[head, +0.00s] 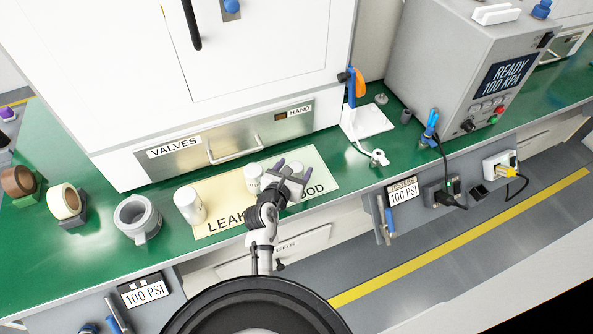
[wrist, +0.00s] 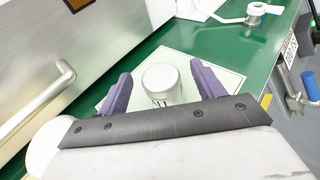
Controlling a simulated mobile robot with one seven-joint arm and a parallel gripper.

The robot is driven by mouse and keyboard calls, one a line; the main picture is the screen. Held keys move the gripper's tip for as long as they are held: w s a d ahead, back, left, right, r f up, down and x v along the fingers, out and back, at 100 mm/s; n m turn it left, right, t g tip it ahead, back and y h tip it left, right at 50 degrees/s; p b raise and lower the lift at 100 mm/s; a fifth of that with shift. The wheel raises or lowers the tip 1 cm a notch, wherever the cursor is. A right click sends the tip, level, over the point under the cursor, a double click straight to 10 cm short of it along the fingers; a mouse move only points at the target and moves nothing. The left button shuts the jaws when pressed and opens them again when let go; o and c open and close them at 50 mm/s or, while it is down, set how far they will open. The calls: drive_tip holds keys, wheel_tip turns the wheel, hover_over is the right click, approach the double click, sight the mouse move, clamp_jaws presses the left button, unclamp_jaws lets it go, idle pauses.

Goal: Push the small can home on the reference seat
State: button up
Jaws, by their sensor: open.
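My gripper (head: 292,171) is over the right half of a pale mat lettered "LEAK" and "GOOD" (head: 318,166). In the wrist view its two purple fingers (wrist: 160,76) are open, one on each side of a small white-silver can (wrist: 161,84), with gaps on both sides. That can stands upright on the pale mat. A second white can (head: 253,178) stands just left of my gripper. A larger white can (head: 189,206) stands at the mat's left end. I cannot tell which part is the reference seat.
The metal drawer front with a handle (head: 236,150) rises behind the mat. A white stand (head: 367,122) and a small white fitting (head: 379,158) are to the right. A grey mug (head: 138,218) and tape rolls (head: 65,201) are to the left. Green counter is clear between them.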

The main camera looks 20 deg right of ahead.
drive_tip(key=shift+c, duration=0.5)
drive_tip(key=c, duration=0.9)
drive_tip(key=shift+c, duration=0.7)
drive_tip(key=shift+r, duration=0.15)
